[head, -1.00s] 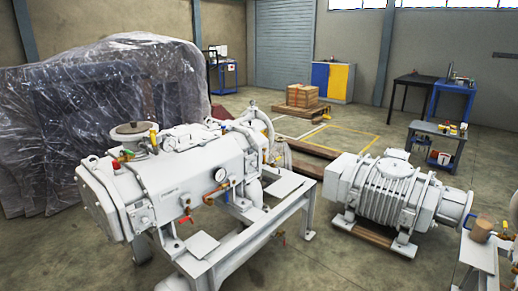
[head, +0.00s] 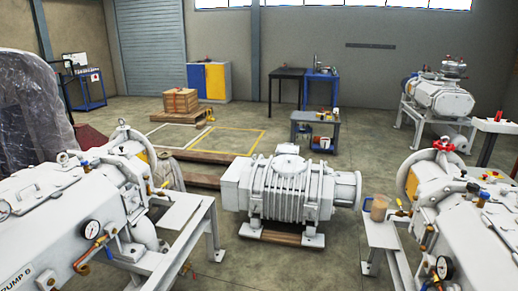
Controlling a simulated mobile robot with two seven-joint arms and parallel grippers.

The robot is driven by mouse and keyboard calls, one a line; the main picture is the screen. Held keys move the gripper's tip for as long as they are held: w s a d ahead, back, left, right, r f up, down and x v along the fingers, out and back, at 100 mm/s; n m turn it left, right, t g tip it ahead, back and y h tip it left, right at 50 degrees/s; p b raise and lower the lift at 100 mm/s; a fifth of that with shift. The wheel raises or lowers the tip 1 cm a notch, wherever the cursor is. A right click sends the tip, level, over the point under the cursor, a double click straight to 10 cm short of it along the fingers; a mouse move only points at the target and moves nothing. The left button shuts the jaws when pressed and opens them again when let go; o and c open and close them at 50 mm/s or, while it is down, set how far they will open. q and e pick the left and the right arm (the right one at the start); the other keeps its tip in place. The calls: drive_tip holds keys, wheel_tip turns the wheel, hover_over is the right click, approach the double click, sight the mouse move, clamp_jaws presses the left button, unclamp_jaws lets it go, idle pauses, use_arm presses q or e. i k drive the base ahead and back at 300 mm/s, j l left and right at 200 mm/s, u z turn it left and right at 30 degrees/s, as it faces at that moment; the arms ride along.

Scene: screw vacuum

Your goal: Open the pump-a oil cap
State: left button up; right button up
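A white pump (head: 45,225) fills the lower left of the head view, and its label (head: 17,278) seems to read PUMP B. Another white pump (head: 485,225) is cut off at the right edge. It has a red handle (head: 443,146) on top and a dark gauge (head: 444,267), but no name on it can be read. I cannot make out an oil cap marked for pump-a. Neither of my grippers is in view.
A white ribbed machine (head: 290,190) sits on wooden blocks between the two pumps. A tan container (head: 379,207) stands on the right pump's frame. A further pump (head: 440,97) stands at the back right.

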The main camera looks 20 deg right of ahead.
sight(462, 176)
drive_tip(key=i+l+z, duration=0.1)
drive_tip(key=i+z, duration=0.8)
drive_tip(key=i+j+z, duration=0.1)
drive_tip(key=i+z, duration=0.4)
drive_tip(key=i+j+z, duration=0.3)
drive_tip(key=i+z, duration=0.15)
drive_tip(key=i+j+z, duration=0.85)
drive_tip(key=j, duration=0.3)
drive_tip(key=k, duration=0.05)
